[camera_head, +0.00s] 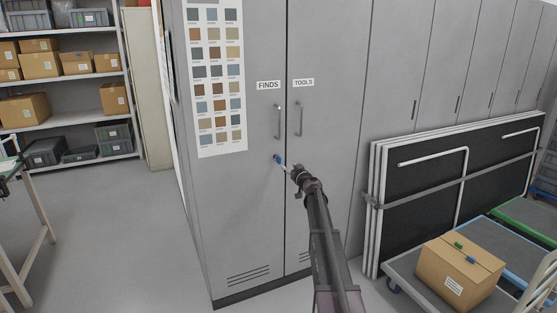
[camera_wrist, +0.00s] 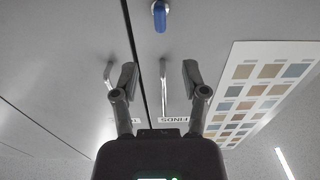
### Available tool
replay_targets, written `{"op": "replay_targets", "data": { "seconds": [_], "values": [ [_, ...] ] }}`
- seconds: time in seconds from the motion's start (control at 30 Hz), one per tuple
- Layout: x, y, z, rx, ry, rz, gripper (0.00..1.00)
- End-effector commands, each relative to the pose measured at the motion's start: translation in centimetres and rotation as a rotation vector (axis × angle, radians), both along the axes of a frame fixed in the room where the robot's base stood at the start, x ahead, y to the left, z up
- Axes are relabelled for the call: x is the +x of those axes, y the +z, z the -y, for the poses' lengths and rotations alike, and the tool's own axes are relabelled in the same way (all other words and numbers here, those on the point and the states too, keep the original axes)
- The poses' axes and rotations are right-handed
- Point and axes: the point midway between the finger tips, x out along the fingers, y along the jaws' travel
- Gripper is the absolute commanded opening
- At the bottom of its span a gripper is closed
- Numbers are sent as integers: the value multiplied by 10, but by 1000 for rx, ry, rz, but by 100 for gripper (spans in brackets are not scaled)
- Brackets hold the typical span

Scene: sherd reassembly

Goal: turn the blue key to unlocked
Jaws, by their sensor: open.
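The blue key (camera_head: 277,159) sits in the lock of the grey FINDS cabinet door (camera_head: 255,200), below its handle (camera_head: 278,122). In the wrist view the blue key (camera_wrist: 159,17) is at the top edge, centred between the fingers and beyond their tips. Its long side runs up and down in that picture. I cannot tell whether it is locked or unlocked. My gripper (camera_head: 291,171) is just right of and below the key in the head view. In the wrist view my gripper (camera_wrist: 160,78) is open, with nothing between its fingers.
The TOOLS door (camera_head: 322,150) adjoins on the right. A colour chart (camera_head: 216,80) hangs on the left. A cart with a cardboard box (camera_head: 455,270) stands lower right. The floor at left (camera_head: 120,240) is clear.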

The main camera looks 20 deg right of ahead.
Motion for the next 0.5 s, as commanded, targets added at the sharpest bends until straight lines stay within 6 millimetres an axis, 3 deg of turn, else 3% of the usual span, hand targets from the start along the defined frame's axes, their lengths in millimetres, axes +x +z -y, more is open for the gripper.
{"op": "replay_targets", "data": {
  "seconds": [0.5],
  "values": [
    [82,0,-3,0,2,0,57]
  ]
}}
